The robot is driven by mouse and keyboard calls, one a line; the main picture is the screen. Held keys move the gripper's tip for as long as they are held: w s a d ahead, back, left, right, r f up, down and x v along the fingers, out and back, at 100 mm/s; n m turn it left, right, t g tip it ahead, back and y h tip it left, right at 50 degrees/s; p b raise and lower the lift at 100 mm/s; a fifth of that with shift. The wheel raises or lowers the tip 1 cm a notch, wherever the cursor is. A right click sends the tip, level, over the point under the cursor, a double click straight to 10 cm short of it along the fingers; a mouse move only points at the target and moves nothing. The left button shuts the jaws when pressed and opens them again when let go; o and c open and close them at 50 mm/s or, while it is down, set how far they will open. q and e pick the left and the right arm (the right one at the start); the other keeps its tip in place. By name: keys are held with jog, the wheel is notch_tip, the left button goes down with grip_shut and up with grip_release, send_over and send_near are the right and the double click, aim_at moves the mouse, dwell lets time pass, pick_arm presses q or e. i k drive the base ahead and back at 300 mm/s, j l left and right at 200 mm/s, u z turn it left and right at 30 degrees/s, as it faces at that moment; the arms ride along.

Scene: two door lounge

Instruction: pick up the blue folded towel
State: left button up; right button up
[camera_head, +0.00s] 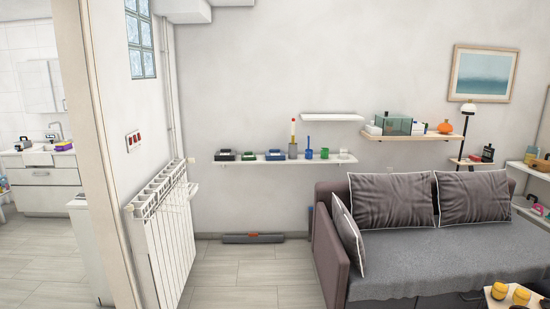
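I cannot make out a blue folded towel for certain. On the long wall shelf (262,162) stands a small dark box-like item with a blue part (274,155); it is too small to identify. A blue upright item (309,150) stands farther right on the same shelf. In the room at the left, a small purple and yellow item (64,146) lies on the counter, also too small to tell. Neither of my grippers is in view.
A grey sofa (420,262) with cushions fills the right side. A white radiator (160,240) stands at the left wall by the opening to a kitchen. A low table (515,300) is at the bottom right. Tiled floor (245,272) is clear between radiator and sofa.

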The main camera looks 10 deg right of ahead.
aim_at(273, 155)
jog(key=z, duration=0.45)
jog(key=i, duration=1.8)
jog(key=i+u, duration=0.1)
jog(key=i, duration=1.65)
jog(key=i+l, duration=0.2)
jog(key=i, duration=1.6)
